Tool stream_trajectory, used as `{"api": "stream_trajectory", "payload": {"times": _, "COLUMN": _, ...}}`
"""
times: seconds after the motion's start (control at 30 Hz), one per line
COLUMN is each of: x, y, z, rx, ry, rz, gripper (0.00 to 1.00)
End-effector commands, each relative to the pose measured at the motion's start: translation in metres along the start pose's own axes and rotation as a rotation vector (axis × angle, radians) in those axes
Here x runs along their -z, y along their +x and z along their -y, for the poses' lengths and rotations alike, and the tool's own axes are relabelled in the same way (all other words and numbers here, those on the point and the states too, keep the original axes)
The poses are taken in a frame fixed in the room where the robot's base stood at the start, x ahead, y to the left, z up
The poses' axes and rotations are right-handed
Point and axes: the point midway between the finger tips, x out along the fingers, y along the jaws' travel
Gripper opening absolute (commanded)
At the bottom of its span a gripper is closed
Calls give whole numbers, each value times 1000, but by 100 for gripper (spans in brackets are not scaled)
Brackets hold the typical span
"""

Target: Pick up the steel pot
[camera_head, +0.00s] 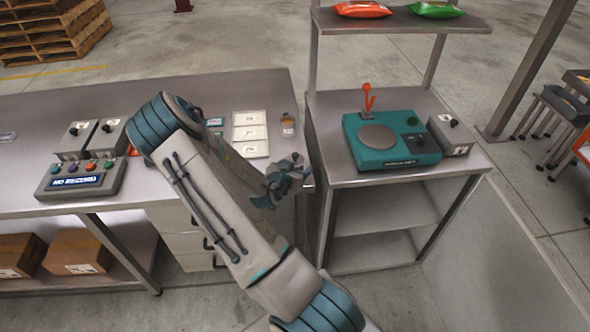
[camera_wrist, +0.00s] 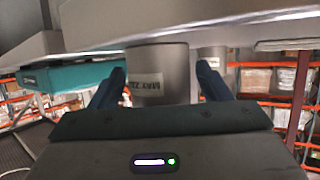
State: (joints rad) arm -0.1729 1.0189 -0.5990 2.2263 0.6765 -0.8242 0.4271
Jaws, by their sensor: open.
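The steel pot (camera_wrist: 158,62) shows in the wrist view as a plain grey cylinder with a pale printed label, between my two dark fingers. I cannot make it out in the head view, where my gripper and arm may hide it. My gripper (camera_head: 283,182) is open at the right end of the long grey bench. A visible gap lies beside the pot on each side, and I cannot tell how deep it sits between the fingers.
A small labelled jar (camera_head: 288,126) stands at the bench's right end, beside white cards (camera_head: 250,134). A teal scale (camera_head: 393,140) with a red lever stands on the right-hand table. A control box (camera_head: 80,181) and two grey boxes are on the left. A shelf (camera_head: 400,22) rises behind the scale.

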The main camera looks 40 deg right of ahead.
Motion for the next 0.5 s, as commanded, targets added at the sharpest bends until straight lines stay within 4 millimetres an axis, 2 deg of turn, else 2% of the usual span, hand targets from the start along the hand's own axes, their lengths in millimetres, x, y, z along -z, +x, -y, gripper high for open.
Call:
{"api": "stream_trajectory", "payload": {"times": 0.1, "x": 0, "y": 0, "z": 0, "rx": 0, "ry": 0, "rz": 0, "gripper": 68}}
{"api": "stream_trajectory", "payload": {"times": 0.3, "x": 0, "y": 0, "z": 0, "rx": 0, "ry": 0, "rz": 0, "gripper": 13}}
{"api": "stream_trajectory", "payload": {"times": 0.5, "x": 1, "y": 0, "z": 0, "rx": 0, "ry": 1, "rz": -2, "gripper": 11}}
